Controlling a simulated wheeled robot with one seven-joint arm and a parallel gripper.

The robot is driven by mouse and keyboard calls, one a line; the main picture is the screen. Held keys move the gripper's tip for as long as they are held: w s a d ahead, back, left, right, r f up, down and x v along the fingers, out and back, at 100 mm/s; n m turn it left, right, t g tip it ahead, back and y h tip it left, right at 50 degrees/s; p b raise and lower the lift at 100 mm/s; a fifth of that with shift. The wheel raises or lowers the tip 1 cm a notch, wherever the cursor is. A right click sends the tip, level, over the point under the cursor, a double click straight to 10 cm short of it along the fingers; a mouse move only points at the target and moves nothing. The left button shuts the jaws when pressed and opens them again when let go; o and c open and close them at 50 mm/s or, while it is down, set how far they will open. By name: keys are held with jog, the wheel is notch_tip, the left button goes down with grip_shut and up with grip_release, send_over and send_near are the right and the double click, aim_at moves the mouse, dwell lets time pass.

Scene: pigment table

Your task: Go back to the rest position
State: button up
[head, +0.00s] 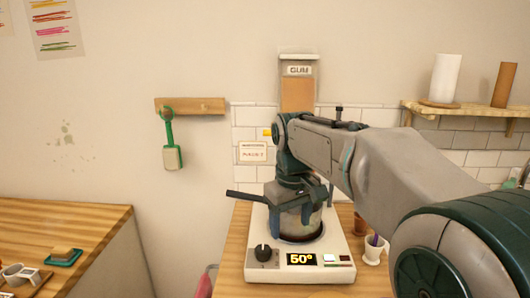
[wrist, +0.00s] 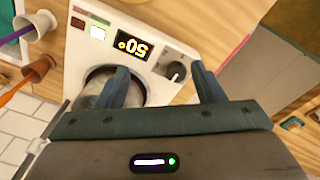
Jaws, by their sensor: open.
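My gripper (head: 300,188) is over the hot plate (head: 258,268), close above a grey metal pot (head: 296,222) standing on it. A dark handle (head: 246,199) sticks out to the left of the pot. In the wrist view the jaws (wrist: 162,84) are apart with nothing held between them. One finger overlaps the pot (wrist: 92,92) and the other is beside the dark knob (wrist: 174,71). I cannot tell whether a finger touches the pot. The display (head: 301,259) reads 50°. My arm reaches in from the right.
A brown cup (head: 360,225) and a white cup (head: 372,251) stand right of the hot plate. A wall rail (head: 190,105) holds a green-handled scoop (head: 172,157). A shelf (head: 470,110) is at the right. A second wooden table (head: 70,228) stands left, across a gap.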

jog(key=s+d+f+m+t, duration=0.1)
jog(key=s+d+f+m, duration=0.2)
jog(key=s, duration=0.6)
jog(key=s+d+f+m, duration=0.3)
jog(key=s+d+f, duration=0.3)
jog(key=s+f, duration=0.2)
jog(key=shift+s+d+f+t, duration=0.15)
jog(key=shift+s+d+t, duration=0.2)
jog(key=shift+s, duration=0.45)
